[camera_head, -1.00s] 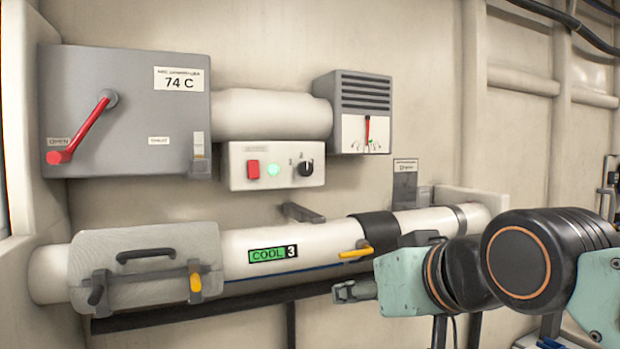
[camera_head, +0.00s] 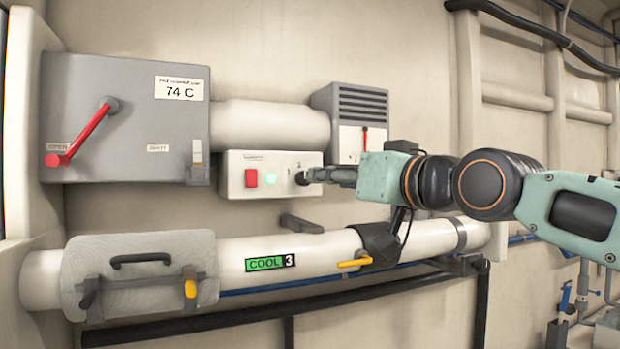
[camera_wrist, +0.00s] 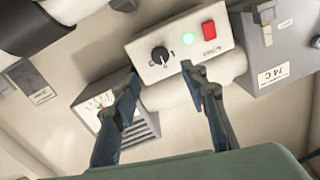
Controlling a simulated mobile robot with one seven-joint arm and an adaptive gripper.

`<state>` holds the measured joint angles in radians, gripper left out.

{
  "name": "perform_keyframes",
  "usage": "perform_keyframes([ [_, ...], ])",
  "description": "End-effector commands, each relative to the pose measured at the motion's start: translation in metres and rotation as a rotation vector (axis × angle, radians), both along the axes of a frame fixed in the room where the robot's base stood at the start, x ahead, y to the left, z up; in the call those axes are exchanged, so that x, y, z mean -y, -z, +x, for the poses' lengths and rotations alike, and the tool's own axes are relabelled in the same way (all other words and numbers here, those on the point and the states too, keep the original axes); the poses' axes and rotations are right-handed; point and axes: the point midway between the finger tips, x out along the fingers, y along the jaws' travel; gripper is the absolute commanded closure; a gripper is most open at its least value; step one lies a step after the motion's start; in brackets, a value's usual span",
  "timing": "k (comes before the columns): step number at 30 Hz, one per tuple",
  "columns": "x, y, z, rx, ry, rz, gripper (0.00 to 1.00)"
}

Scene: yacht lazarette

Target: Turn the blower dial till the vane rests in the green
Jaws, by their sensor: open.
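The blower dial (camera_wrist: 160,55) is a black knob on the white control box (camera_head: 232,184), beside a lit green lamp (camera_head: 243,179) and a red switch (camera_head: 251,178). My gripper (camera_head: 308,176) reaches in from the right and its tip overlaps the dial in the head view. In the wrist view my gripper (camera_wrist: 158,78) is open, its fingers apart with the dial between and just beyond their tips. The vane gauge (camera_head: 352,142) is on the grey louvred vent; its red vane (camera_head: 364,139) points up.
A grey box (camera_head: 75,110) with a red lever (camera_head: 85,135) and a 74 C label is at left. A white pipe (camera_head: 330,243) with a COOL 3 label and a yellow handle (camera_head: 355,262) runs below. A small bracket (camera_head: 300,223) sits between pipe and control box.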

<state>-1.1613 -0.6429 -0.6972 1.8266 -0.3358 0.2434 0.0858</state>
Motion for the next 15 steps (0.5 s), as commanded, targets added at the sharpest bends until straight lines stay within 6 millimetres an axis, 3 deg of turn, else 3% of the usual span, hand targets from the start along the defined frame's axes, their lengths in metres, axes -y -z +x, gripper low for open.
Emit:
perform_keyframes([
  [6, -0.020, -0.002, 0.033, -0.001, -0.002, -0.003, 0.60],
  [15, -0.036, -0.001, 0.065, -0.002, -0.002, -0.002, 0.60],
])
